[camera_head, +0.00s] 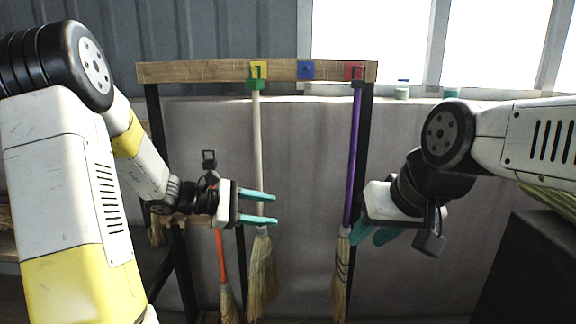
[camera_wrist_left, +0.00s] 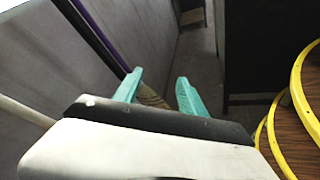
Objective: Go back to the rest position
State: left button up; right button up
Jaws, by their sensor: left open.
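My left gripper (camera_head: 276,207) is open and empty, its teal fingers pointing right in front of the rack, by the lower handle of the white-handled broom (camera_head: 257,150). It also shows in the left wrist view (camera_wrist_left: 160,78) with a gap between its fingers. The white-handled broom hangs at the yellow square of the rack (camera_head: 205,72). A purple-handled broom (camera_head: 356,150) hangs at the red square. My right gripper (camera_head: 372,237) points down and left beside the purple-handled broom's lower part. Its teal fingers are partly hidden, and I cannot tell how far apart they are.
The blue square (camera_head: 306,69) has no broom under it. An orange-handled broom (camera_head: 222,262) stands low, behind my left gripper. A dark box (camera_head: 525,265) is at the right. Yellow hoops (camera_wrist_left: 272,130) lie over a brown surface in the left wrist view.

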pick_arm(q)
jog(key=s+r+m+g+y, duration=0.1)
jog(key=s+r+m+y, duration=0.2)
jog(key=s, duration=0.4)
jog(key=s+r+m+g+y, duration=0.1)
jog(key=s+m+y, duration=0.1)
jog(key=s+m, duration=0.45)
jog(key=s+a+r+m+t+y, duration=0.3)
jog(key=s+a+m+y, duration=0.2)
jog(key=s+a, duration=0.3)
jog(key=shift+a+r+m+t+y, duration=0.25)
jog(key=shift+m+t+y, duration=0.1)
jog(key=shift+y, duration=0.25)
jog(key=shift+d, duration=0.1)
